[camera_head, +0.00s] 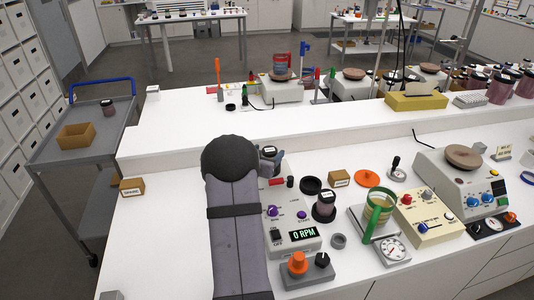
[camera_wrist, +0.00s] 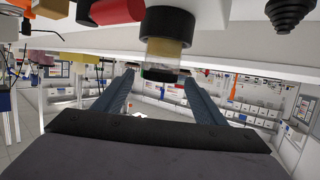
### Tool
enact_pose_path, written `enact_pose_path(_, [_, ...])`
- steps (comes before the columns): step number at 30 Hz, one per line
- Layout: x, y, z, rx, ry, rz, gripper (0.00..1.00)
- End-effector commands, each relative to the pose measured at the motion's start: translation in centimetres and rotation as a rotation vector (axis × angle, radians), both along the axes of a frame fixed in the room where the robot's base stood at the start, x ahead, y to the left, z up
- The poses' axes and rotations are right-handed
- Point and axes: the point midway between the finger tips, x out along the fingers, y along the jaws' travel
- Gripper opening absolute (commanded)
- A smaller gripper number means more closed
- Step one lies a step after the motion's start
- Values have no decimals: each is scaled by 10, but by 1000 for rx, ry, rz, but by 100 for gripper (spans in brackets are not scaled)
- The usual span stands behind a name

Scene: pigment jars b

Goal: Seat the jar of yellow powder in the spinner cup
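In the wrist view a clear jar of yellow powder (camera_wrist: 168,52) stands with its lower end in or against a black round cup (camera_wrist: 170,22). This view is upside down, and I cannot tell how deep the jar sits. My gripper (camera_wrist: 157,76) is open. Its two fingers are on either side of the jar's lid end, with a visible gap at the left finger. In the head view my gripper (camera_head: 270,160) is mostly behind my arm, and only a pale-labelled lid (camera_head: 269,150) shows beside it. The spinner (camera_head: 300,236) reads 0 RPM; its cup is hidden there.
A jar of dark powder (camera_head: 325,207) and a black ring (camera_head: 311,185) stand right of the spinner. The bench left of my arm is mostly clear, with a small cardboard box (camera_head: 132,187).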

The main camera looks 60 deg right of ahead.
Motion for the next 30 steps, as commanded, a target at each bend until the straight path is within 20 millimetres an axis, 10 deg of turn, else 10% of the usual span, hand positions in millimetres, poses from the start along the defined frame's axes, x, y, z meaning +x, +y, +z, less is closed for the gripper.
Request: enact_pose_path(30, [-13,66,20,0,0,1,65])
